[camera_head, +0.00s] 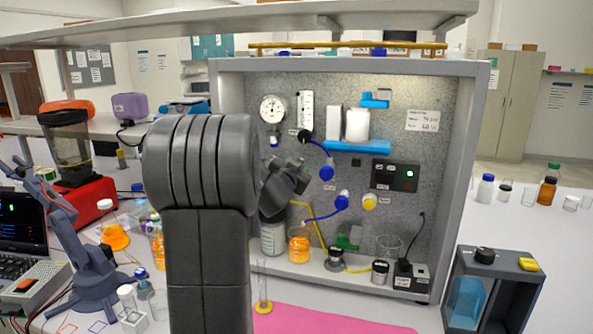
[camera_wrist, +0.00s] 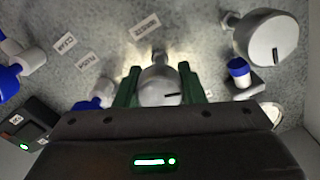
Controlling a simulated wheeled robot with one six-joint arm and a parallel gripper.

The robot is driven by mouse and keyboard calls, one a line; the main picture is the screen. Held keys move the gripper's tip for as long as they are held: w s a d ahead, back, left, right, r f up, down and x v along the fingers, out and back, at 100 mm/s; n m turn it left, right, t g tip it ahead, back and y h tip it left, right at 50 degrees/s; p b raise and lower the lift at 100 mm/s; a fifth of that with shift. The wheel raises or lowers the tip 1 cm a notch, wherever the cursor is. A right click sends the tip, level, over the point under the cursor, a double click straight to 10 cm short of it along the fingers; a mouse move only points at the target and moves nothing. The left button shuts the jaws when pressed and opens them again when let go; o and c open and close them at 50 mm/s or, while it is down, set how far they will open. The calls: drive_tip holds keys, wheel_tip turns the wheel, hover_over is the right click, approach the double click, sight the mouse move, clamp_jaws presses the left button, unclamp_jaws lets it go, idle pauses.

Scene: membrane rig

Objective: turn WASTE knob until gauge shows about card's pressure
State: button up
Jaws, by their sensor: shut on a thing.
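My gripper (camera_wrist: 160,92) has its green fingers on both sides of a round grey knob (camera_wrist: 158,86) with a dark pointer line, and is shut on it. A label (camera_wrist: 145,26) sits beyond this knob, too blurred to read surely. In the head view my gripper (camera_head: 290,178) is at the panel, and my arm hides the knob. The white round gauge (camera_head: 272,108) is on the panel's upper left; its needle is too small to read. The white card (camera_head: 422,120) is at upper right, with print too small to read surely.
Blue fittings (camera_head: 327,172) with tubing and a dark display box (camera_head: 396,176) are right of my gripper. Bottles and an orange-filled jar (camera_head: 299,246) stand on the rig's shelf below.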

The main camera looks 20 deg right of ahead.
drive_tip(key=m+b, duration=0.1)
drive_tip(key=m, duration=0.3)
drive_tip(key=shift+m, duration=0.4)
idle(0.4)
drive_tip(key=o, duration=1)
drive_tip(key=b+v, duration=0.1)
drive_tip(key=v, duration=1.3)
drive_tip(key=shift+b, duration=0.35)
drive_tip(key=shift+d, duration=0.1)
idle(1.4)
